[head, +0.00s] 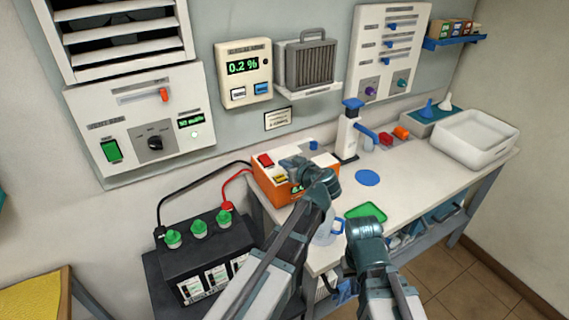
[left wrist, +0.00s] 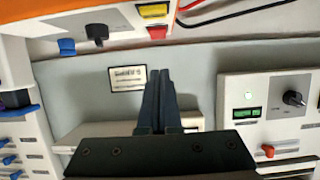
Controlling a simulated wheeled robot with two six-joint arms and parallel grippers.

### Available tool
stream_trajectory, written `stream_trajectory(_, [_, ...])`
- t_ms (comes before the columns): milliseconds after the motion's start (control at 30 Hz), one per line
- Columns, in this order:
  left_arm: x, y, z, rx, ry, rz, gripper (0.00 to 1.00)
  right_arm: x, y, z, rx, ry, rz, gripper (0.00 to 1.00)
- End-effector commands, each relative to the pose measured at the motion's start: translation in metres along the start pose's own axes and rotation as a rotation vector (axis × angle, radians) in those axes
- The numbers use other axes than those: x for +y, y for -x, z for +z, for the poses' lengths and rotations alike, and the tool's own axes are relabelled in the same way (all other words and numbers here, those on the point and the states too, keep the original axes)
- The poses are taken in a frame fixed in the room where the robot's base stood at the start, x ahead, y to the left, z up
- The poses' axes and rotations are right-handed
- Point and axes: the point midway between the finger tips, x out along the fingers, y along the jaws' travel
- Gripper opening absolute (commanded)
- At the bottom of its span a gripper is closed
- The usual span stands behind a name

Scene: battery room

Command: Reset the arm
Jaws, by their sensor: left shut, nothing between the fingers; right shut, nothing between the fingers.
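My left arm reaches up from the bottom of the head view. My left gripper (head: 297,167) is over the orange box on the bench, partly hidden by its own wrist. In the left wrist view its two dark fingers (left wrist: 158,90) lie together with nothing between them. They point toward the wall near a small framed label (left wrist: 128,78).
The orange box (head: 262,178) stands at the bench's left end. A black battery unit (head: 200,258) with green caps stands left of my arms. A blue disc (head: 367,178), a white dispenser (head: 347,135) and a white tub (head: 472,150) are on the bench. The bench's right front is clear.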

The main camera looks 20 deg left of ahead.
Motion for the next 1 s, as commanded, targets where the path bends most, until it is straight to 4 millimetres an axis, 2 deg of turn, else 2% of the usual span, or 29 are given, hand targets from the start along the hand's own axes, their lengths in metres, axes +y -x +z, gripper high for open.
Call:
stream_trajectory(233, [-0.003,0.003,0.006,-0.022,-0.018,-0.004,0.0,0.0,0.0,0.0,0.0,0.0,0.0,0.0])
stream_trajectory(367, [-0.02,0.023,0.044,-0.167,-0.141,-0.02,0.0,0.0,0.0,0.0,0.0,0.0,0.0,0.0])
stream_trajectory(467, [-0.039,0.054,0.093,-0.368,-0.315,0.0,0.0,0.0,0.0,0.0,0.0,0.0,0.0,0.0])
stream_trajectory(600, [-0.061,0.111,0.159,-0.66,-0.591,0.122,0.0,0.0,0.0,0.0,0.0,0.0,0.0,0.0])
stream_trajectory(700, [-0.074,0.153,0.194,-0.831,-0.766,0.255,0.0,0.0,0.0,0.0,0.0,0.0,0.0,0.0])
stream_trajectory(833, [-0.085,0.196,0.222,-0.979,-0.932,0.424,0.0,0.0,0.0,0.0,0.0,0.0,0.0,0.0])
stream_trajectory(900, [-0.088,0.212,0.23,-1.025,-0.989,0.493,0.0,0.0,0.0,0.0,0.0,0.0,0.0,0.0])
stream_trajectory(1000, [-0.091,0.224,0.236,-1.06,-1.033,0.552,0.0,0.0,0.0,0.0,0.0,0.0,0.0,0.0])
